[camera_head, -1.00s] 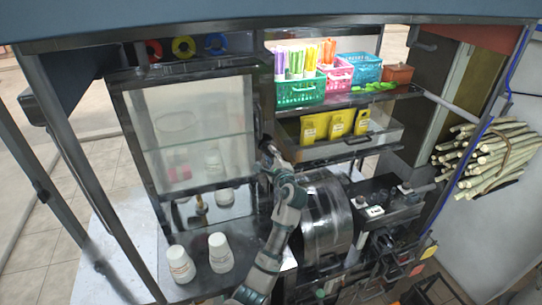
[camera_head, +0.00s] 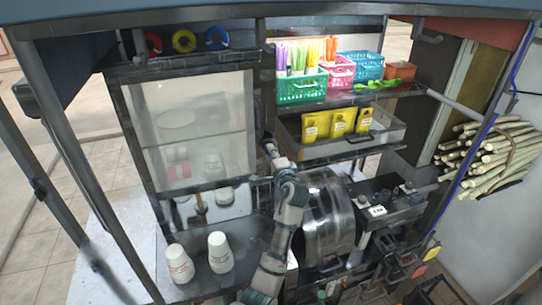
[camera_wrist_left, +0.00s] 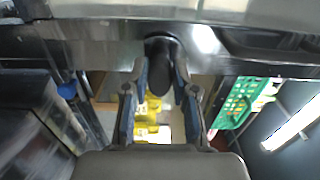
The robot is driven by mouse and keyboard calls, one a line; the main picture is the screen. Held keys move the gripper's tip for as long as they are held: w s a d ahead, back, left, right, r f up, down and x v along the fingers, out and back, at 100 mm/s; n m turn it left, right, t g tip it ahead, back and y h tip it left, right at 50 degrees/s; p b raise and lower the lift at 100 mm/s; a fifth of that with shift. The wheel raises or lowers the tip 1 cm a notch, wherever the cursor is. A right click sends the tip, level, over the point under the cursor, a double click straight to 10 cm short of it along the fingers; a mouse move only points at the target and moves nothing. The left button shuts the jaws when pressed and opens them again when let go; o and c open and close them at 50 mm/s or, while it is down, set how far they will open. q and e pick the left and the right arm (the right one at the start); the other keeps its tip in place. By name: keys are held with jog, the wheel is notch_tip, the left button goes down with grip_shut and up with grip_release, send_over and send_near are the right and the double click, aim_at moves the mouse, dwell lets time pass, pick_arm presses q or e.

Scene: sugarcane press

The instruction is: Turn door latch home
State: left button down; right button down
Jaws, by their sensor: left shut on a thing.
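The glass cabinet door (camera_head: 197,120) stands upright left of the middle in the head view. Its latch is a dark knob (camera_wrist_left: 160,62), seen in the left wrist view under a shiny metal frame. My left gripper (camera_wrist_left: 160,82) has its two fingers on either side of the knob and is shut on it. In the head view the gripper (camera_head: 269,148) is at the door's right edge, small and dark, and it hides most of the latch. My right gripper is not in view.
A metal press drum (camera_head: 328,215) stands right of my left arm. Yellow packs (camera_head: 340,122) sit in a drawer below a shelf with a green basket (camera_head: 302,88). Sugarcane stalks (camera_head: 490,155) are at far right.

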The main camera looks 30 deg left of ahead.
pick_arm(q)
jog(key=shift+w+d+r, duration=0.1)
dwell(0.3)
jog(key=c, duration=1.2)
grip_release()
jog(key=shift+o, duration=1.3)
jog(key=shift+w, duration=0.15)
jog(key=shift+w+f, duration=0.2)
jog(key=shift+f, duration=0.05)
jog(key=v, duration=1.2)
jog(key=shift+a+f, duration=0.1)
jog(key=shift+a, duration=0.15)
